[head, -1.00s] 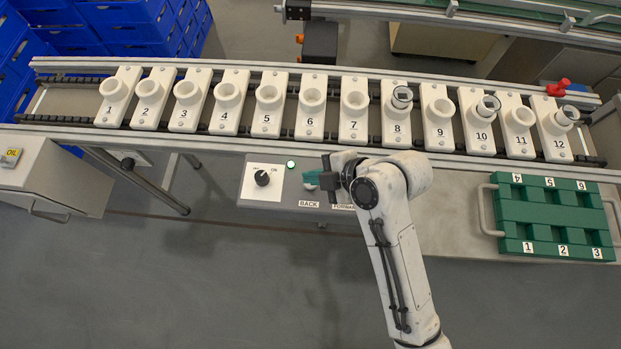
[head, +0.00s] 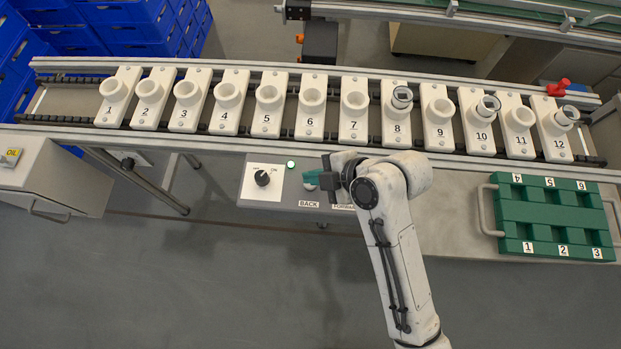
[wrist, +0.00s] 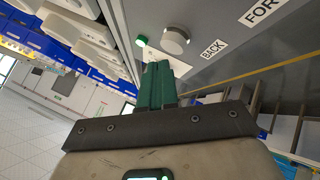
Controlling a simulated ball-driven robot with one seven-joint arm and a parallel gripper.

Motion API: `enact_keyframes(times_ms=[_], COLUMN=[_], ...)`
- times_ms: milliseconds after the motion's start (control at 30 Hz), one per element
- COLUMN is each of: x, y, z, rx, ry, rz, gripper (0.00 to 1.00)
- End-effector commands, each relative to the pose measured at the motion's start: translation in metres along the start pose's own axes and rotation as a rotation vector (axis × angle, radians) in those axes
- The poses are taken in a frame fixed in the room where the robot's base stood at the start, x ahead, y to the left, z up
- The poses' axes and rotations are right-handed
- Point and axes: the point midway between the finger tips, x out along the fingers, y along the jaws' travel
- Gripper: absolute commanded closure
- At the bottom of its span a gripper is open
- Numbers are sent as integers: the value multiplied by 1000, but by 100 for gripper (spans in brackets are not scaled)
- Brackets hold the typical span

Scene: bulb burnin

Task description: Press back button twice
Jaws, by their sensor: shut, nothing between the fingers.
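The back button, a round pale grey knob (wrist: 175,40), shows in the wrist view on the grey panel, beside the BACK label (wrist: 213,49). In the head view the BACK label (head: 309,204) is visible, but the button is hidden by my gripper. My gripper (head: 311,179) has green fingers, shut and empty, over the panel above that label. In the wrist view the closed fingertips (wrist: 156,66) point toward the panel, just below the button in the picture. A gap seems to remain between them; contact is not visible.
A green lamp (head: 291,165) and a rotary switch (head: 262,178) sit left of my gripper. The FORWARD label (head: 342,207) is partly hidden by my arm. The numbered white holders stand on the conveyor behind. A green tray (head: 550,221) lies at the right.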

Motion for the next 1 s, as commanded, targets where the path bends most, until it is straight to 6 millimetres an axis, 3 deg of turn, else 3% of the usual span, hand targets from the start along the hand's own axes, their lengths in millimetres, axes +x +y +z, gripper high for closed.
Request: enact_keyframes(times_ms=[1000], x=[7], y=[-5], z=[5], rx=[0], ry=[0], rz=[0], gripper=[100])
